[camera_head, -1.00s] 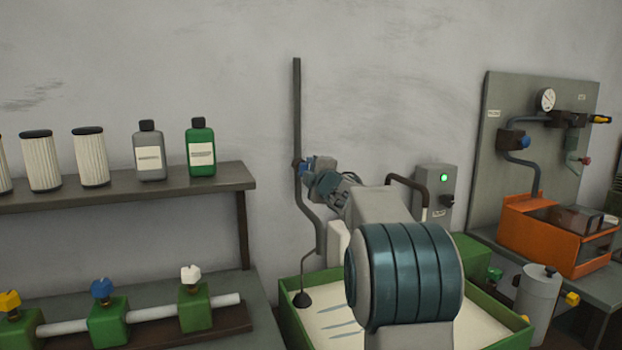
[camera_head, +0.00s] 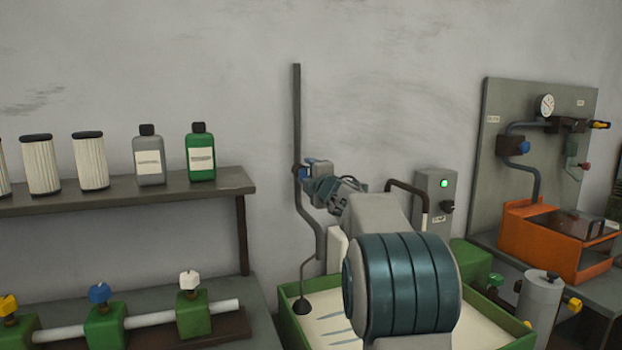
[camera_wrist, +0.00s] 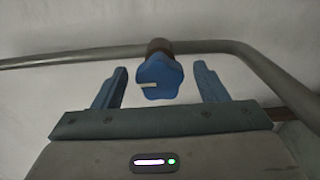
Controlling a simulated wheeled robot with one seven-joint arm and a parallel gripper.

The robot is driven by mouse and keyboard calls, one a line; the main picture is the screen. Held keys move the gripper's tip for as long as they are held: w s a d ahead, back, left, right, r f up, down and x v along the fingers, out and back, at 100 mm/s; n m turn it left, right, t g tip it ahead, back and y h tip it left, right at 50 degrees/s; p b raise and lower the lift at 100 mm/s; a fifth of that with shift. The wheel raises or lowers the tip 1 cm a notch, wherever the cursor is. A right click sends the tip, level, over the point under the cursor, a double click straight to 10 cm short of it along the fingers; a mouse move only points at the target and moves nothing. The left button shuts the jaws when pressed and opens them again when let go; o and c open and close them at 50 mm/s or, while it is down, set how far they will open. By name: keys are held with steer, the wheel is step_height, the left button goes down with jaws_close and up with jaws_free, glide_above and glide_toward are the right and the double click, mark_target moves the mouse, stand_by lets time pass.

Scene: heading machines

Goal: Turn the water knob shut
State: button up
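The water knob (camera_wrist: 158,77) is a blue lobed handle with a pale mark on its left side, on a brown stem at a grey pipe (camera_wrist: 220,48). In the wrist view it sits between the two fingers of my gripper (camera_wrist: 160,84). The fingers stand apart, with a gap on each side of the knob. In the head view my gripper (camera_head: 318,171) is at the valve on the upright wall pipe (camera_head: 297,110). The knob is small there and partly hidden by the fingers.
A green-rimmed tray (camera_head: 290,322) lies below my arm. A grey box with a green light (camera_head: 435,190) is right of it. A shelf with bottles and filters (camera_head: 215,188) is at left, above a manifold with other knobs (camera_head: 100,293). A gauge panel (camera_head: 500,95) stands at right.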

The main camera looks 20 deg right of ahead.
steer(key=shift+s, duration=0.15)
steer(key=s+b, duration=0.1)
steer(key=s, duration=1.2)
steer(key=shift+s+b, duration=0.3)
